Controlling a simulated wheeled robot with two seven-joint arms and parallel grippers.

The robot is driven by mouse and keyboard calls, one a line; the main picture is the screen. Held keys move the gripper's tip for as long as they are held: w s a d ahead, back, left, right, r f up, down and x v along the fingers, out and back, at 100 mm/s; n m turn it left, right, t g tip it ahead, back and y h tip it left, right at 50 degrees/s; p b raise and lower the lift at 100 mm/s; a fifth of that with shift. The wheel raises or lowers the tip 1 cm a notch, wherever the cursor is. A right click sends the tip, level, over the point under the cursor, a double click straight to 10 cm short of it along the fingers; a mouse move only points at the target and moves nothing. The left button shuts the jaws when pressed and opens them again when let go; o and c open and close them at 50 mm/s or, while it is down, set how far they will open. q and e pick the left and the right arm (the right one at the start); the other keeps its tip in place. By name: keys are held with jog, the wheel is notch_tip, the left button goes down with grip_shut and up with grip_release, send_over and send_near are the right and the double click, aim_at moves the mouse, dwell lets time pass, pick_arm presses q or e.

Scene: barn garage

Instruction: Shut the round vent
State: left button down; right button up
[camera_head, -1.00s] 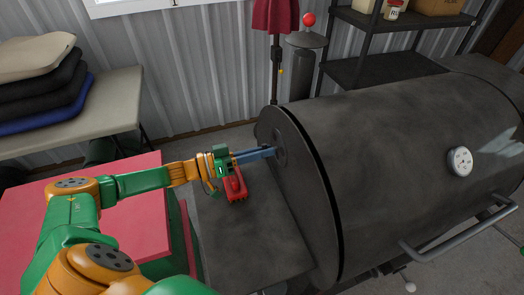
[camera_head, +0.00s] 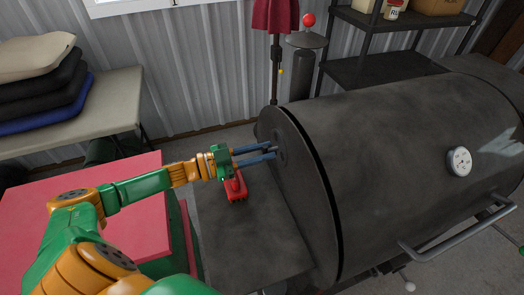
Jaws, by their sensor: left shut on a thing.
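The round vent (camera_head: 281,146) is a small dark disc on the left end face of the big black barrel grill (camera_head: 400,150). My left gripper (camera_head: 274,152) reaches in from the left, and its two blue fingers point at the vent. The fingers show a little apart, with their tips at the vent, shut on a small part of it. That part is mostly hidden between the fingertips, and I cannot tell how far open the vent is. My right gripper is out of view.
A red object (camera_head: 236,187) lies on the grill's dark side shelf (camera_head: 245,240), just below my left gripper. A red-topped surface (camera_head: 130,200) is at the left. Folded cushions (camera_head: 40,85) lie on a table behind. A metal handle (camera_head: 460,232) juts from the grill's front.

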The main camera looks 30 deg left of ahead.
pick_arm(q)
jog(key=shift+m, duration=1.6)
jog(key=c, duration=0.9)
grip_release()
jog(key=v, duration=0.7)
